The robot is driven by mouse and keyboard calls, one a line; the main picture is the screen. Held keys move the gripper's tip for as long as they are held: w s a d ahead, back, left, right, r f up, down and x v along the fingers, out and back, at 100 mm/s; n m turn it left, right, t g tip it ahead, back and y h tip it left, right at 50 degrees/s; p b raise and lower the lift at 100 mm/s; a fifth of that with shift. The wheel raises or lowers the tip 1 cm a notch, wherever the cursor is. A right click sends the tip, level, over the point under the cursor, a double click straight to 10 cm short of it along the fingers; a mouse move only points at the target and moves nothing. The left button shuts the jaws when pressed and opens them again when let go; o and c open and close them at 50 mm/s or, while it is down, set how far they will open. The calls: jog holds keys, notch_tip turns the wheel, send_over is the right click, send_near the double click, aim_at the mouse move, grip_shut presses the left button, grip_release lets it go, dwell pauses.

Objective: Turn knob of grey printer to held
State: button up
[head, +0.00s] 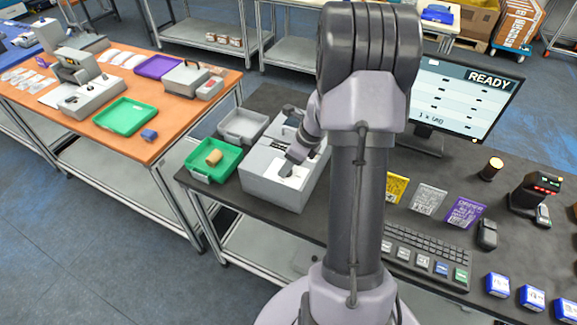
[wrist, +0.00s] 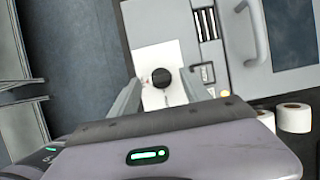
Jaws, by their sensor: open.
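The grey printer (head: 268,183) stands on the dark bench left of my arm in the head view. In the wrist view its light grey body (wrist: 150,20) fills the upper middle. A round black knob (wrist: 161,77) sits on a white panel (wrist: 158,55) there. My gripper (wrist: 160,92) is open, with one finger on each side of the knob and a gap visible on both sides. I cannot tell how far the fingertips are above the panel. In the head view my gripper (head: 291,160) is over the printer top, and the knob cannot be made out.
A green tray (head: 228,171) with a tan roll (head: 214,157) and a grey tray (head: 262,122) stand left of the printer. A monitor (head: 460,95) reading READY and a keyboard (head: 430,255) are to the right. White rolls (wrist: 292,118) lie near the printer in the wrist view.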

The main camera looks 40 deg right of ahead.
jog(key=shift+w+f, duration=0.15)
jog(key=shift+f, duration=0.2)
grip_shut()
